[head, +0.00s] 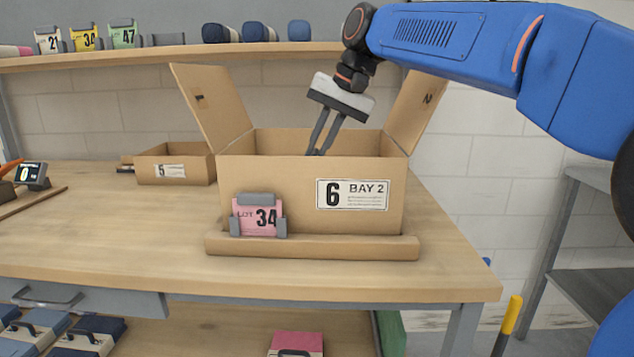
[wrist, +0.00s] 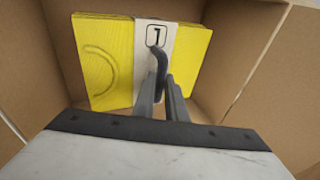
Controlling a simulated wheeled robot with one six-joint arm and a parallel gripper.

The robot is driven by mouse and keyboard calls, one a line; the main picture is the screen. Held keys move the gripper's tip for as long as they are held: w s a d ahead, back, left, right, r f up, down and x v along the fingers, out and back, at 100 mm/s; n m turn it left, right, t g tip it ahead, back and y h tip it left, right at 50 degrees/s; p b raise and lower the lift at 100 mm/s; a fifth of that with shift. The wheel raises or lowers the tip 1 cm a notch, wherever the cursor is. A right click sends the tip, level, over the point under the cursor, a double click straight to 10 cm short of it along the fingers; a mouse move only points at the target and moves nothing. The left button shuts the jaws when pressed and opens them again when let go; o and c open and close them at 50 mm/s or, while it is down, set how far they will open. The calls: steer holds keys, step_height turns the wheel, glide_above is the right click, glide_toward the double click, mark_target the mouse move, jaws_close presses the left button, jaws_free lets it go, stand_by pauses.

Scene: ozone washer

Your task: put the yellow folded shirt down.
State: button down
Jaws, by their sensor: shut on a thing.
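The yellow folded shirt (wrist: 105,55) shows in the wrist view as a flat yellow pack with a white band marked 1 and a dark loop handle. It is inside the cardboard box (head: 305,142) labelled 6 BAY 2, and the box's front wall hides it in the head view. My gripper (head: 320,152) reaches down into the open box from above. In the wrist view my gripper (wrist: 163,85) has its fingers close together on the handle at the band. I cannot tell whether the shirt touches the box floor.
The box's flaps stand open at both sides. A pink LOT 34 card (head: 257,218) sits in a holder at its front, above a cardboard ledge (head: 312,247). A smaller box (head: 176,166) labelled 5 stands to the left. A shelf (head: 150,58) runs behind.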

steer(key=shift+f, duration=2.9)
steer(key=shift+f, duration=0.1)
steer(key=c, duration=1.8)
jaws_free()
steer(key=shift+o, duration=0.2)
steer(key=v, duration=1.1)
steer(key=shift+r, duration=0.35)
steer(key=shift+d+r, duration=0.15)
steer(key=shift+r, duration=0.05)
